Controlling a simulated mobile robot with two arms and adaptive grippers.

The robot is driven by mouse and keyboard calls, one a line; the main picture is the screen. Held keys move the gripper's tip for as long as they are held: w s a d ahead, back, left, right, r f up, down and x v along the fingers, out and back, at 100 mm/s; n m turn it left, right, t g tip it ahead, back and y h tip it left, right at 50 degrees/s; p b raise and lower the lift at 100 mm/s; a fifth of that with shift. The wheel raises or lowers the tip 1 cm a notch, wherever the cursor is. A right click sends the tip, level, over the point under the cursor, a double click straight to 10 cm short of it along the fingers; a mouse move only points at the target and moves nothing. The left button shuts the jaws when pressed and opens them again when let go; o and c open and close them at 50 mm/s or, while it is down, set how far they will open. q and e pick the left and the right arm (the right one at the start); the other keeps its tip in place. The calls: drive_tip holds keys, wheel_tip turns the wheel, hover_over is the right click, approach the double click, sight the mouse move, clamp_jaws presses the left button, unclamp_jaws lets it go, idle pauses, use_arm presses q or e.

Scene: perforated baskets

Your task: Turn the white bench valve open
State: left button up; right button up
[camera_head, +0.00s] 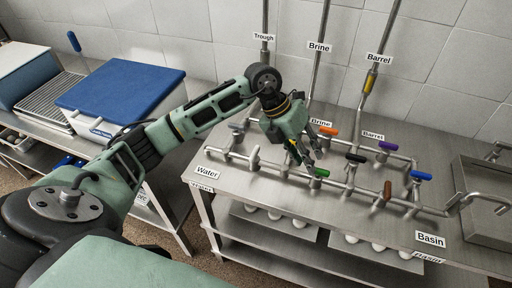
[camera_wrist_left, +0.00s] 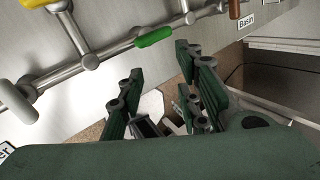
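A pale, whitish lever valve (camera_head: 254,157) stands on the front pipe of the steel bench, left of the green-handled valve (camera_head: 321,172). My left gripper (camera_head: 304,158) hangs above the bench to the right of the pale valve, close to the green handle and apart from the pale one. In the left wrist view its fingers (camera_wrist_left: 162,97) are spread with nothing held between them. The green handle (camera_wrist_left: 155,37) shows there beyond the fingers, on the pipe. My right gripper is out of view.
Orange (camera_head: 328,131), black (camera_head: 355,158), purple (camera_head: 388,146), brown (camera_head: 387,190) and blue (camera_head: 421,176) handles crowd the pipework to the right. Wall pipes rise behind. A blue-lidded box (camera_head: 125,85) stands on the left table. The bench's front strip is clear.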

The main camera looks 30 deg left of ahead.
sight(255, 151)
use_arm(q)
drive_tip(key=a+y, duration=0.2)
drive_tip(key=a, duration=0.3)
drive_tip(key=a+r+n+g+y, duration=0.1)
drive_tip(key=a+y, duration=0.1)
drive_tip(key=a, duration=0.3)
drive_tip(key=a+n+y, duration=0.1)
drive_tip(key=a, duration=0.4)
drive_tip(key=shift+s+a+r+y, duration=0.1)
drive_tip(key=shift+s+r+y, duration=0.1)
drive_tip(key=shift+r+y, duration=0.15)
drive_tip(key=shift+a+f, duration=0.15)
drive_tip(key=shift+f, duration=0.05)
wheel_tip(255, 151, down, 6)
drive_tip(key=shift+f+p, duration=0.1)
drive_tip(key=shift+p, duration=1.1)
drive_tip(key=shift+f, duration=0.6)
clamp_jaws()
